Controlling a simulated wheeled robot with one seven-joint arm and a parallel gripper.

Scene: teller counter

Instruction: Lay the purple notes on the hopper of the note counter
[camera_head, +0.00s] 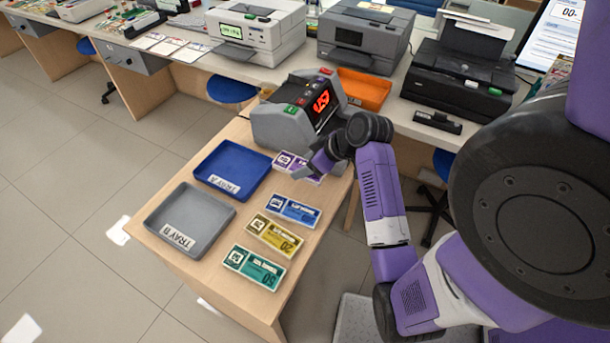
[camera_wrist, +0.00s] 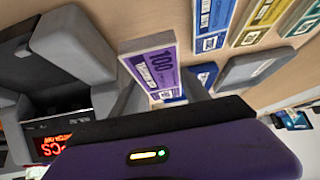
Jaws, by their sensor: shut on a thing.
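The purple notes (camera_head: 284,159), a flat banded bundle, are at the right of the blue tray, in front of the note counter (camera_head: 280,125). They also show in the wrist view (camera_wrist: 155,66), marked 100. My gripper (camera_head: 305,172) is shut on the purple notes, with a finger on either side. I cannot tell whether the bundle touches the table. The note counter is grey with a red lit display, and part of it shows at the left of the wrist view (camera_wrist: 75,45). Its hopper is not clearly visible from here.
Blue (camera_head: 293,210), yellow (camera_head: 275,234) and green (camera_head: 254,267) note bundles lie nearby. A blue tray (camera_head: 233,147) and a grey tray (camera_head: 160,213) stand left. An orange tray (camera_head: 365,90) and printers (camera_head: 255,30) are behind. The wooden table (camera_head: 205,270) has bare room at its front.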

